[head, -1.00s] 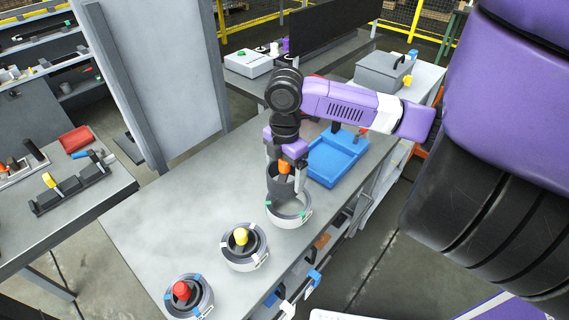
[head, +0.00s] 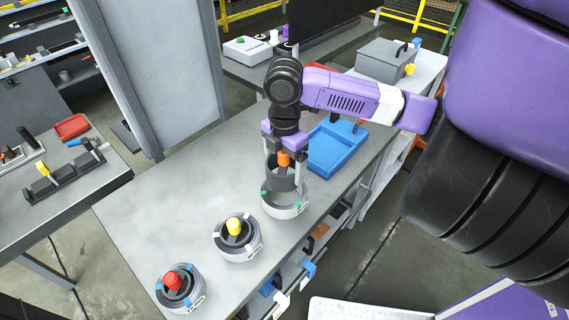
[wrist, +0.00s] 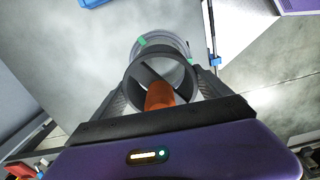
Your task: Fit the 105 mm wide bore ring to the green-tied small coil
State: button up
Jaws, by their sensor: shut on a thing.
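My gripper (head: 284,184) points down with its two fingers on either side of a dark grey bore ring (head: 283,180), shut on it. The ring carries an orange knob (head: 284,159), which also shows in the wrist view (wrist: 160,95). The green-tied small coil (head: 287,210) is a pale grey ring on the bench under my gripper. In the wrist view, the bore ring (wrist: 134,72) covers the near part of the coil (wrist: 162,38), whose far rim and green ties show beyond it. I cannot tell whether the ring's lower edge is inside the coil's bore.
A coil with a yellow-knobbed ring (head: 237,247) and a blue-tied coil with a red-knobbed ring (head: 180,297) stand nearer on the bench (head: 160,210). A blue tray (head: 335,148) lies behind my gripper. The bench is bare to the left.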

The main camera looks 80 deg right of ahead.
jog(key=shift+f+b, duration=1.5)
jog(key=shift+f, duration=0.65)
jog(key=shift+f+b, duration=1.6)
jog(key=shift+f, duration=0.05)
jog(key=o, duration=1.3)
jog(key=shift+r, duration=0.1)
notch_tip(320, 180, up, 8)
jog(key=shift+f, duration=0.2)
